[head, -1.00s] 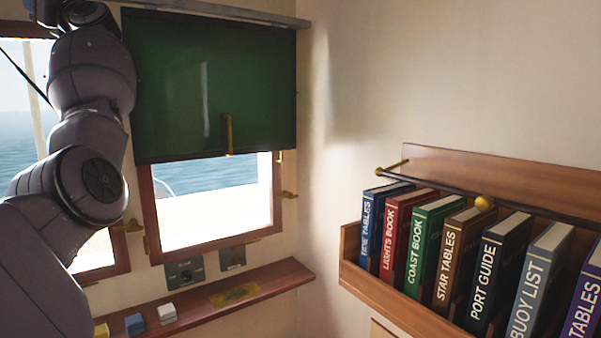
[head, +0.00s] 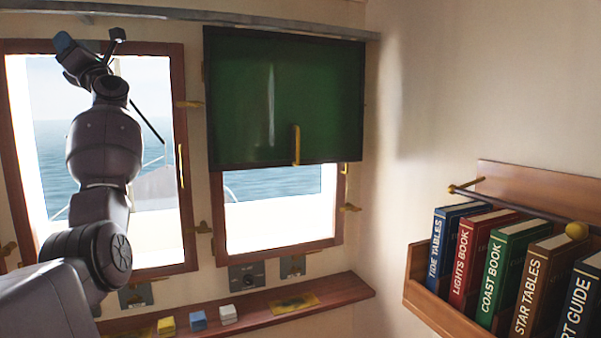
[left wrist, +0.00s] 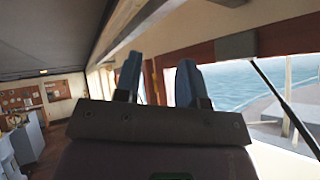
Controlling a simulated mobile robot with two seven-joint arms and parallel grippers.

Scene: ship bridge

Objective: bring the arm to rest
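My left arm (head: 104,145) rises from the lower left in the head view, in front of the left window. Its gripper (head: 90,39) is at the top, raised near the upper part of that window. In the left wrist view the two blue-grey fingers of the gripper (left wrist: 158,78) stand apart with nothing between them. The gripper is open and empty. My right gripper is in neither view.
A green blind (head: 284,100) with a yellow handle covers the upper part of the right window. A ledge (head: 345,289) below holds small yellow, blue and white blocks. A bookshelf (head: 440,317) with several books stands at the right.

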